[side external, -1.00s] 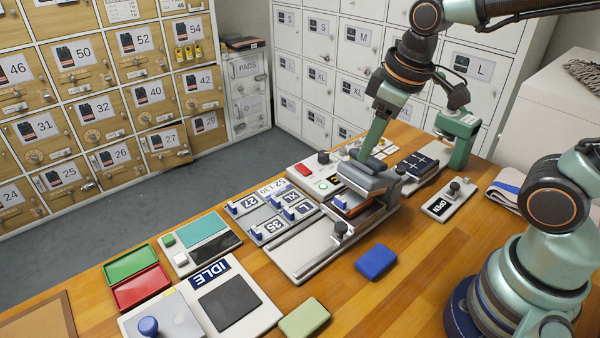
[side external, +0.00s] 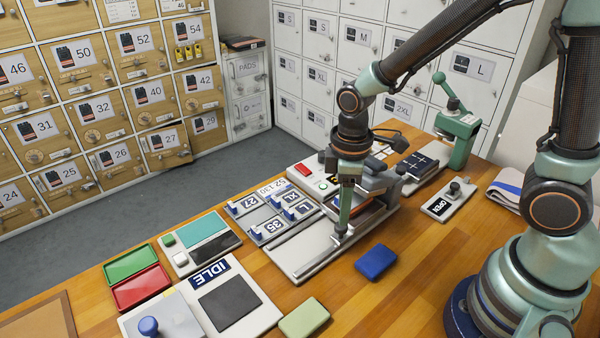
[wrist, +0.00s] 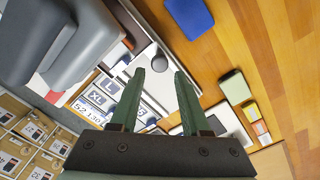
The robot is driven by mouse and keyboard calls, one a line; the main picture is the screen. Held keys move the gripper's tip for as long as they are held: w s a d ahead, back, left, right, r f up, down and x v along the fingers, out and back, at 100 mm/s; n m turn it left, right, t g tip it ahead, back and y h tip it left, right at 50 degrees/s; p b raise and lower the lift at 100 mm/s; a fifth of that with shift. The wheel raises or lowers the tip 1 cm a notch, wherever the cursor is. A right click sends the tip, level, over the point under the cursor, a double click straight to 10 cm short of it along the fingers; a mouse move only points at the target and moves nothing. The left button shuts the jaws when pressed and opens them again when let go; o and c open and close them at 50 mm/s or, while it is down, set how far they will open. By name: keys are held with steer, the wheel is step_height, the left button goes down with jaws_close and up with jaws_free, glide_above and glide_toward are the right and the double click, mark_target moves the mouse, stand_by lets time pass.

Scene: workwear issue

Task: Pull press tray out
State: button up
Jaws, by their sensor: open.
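The press (side external: 376,180) has a grey block above a pale base. The press tray is a pale flat slab (side external: 303,252) at the front of the press, lying on the table. Its dark knob (wrist: 160,62) shows in the wrist view just beyond my fingertips and between them. My gripper (side external: 341,234) points down at the knob's end of the tray, and its fingers largely hide the knob in the side view. In the wrist view my gripper (wrist: 172,74) is open with nothing between its two green fingers. I cannot tell whether a finger touches the knob.
Size and number tiles (side external: 272,228) sit left of the press. A blue block (side external: 376,261) lies just right of the tray. An IDLE panel (side external: 212,274) and a green pad (side external: 304,318) lie nearer. Bare wood is free in front of the tray.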

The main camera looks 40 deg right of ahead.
steer(key=shift+f, duration=2.25)
jaws_close()
steer(key=shift+r, duration=0.1)
